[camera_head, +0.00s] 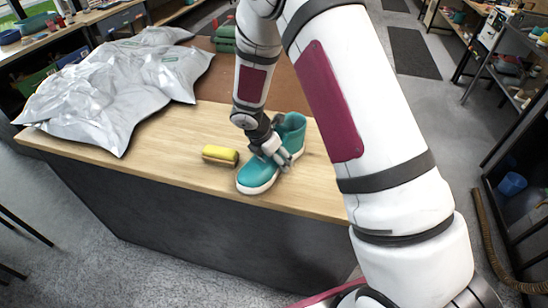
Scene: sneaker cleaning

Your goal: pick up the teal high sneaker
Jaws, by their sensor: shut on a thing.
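The teal high sneaker (256,176) has a white sole and white laces. It is at the front of the wooden table, with its toe toward the lower left and its high collar at the upper right. My gripper (280,160) is shut on the sneaker around its middle. Part of the sneaker's upper is hidden behind the gripper. I cannot tell whether the sole rests on the table or is slightly above it.
A yellow sponge brush (221,154) lies left of the sneaker. Large silver plastic bags (110,80) cover the table's left side. A brown mat (213,77) lies behind. The table's front strip (130,160) is clear. A blue bucket (512,184) stands at the right.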

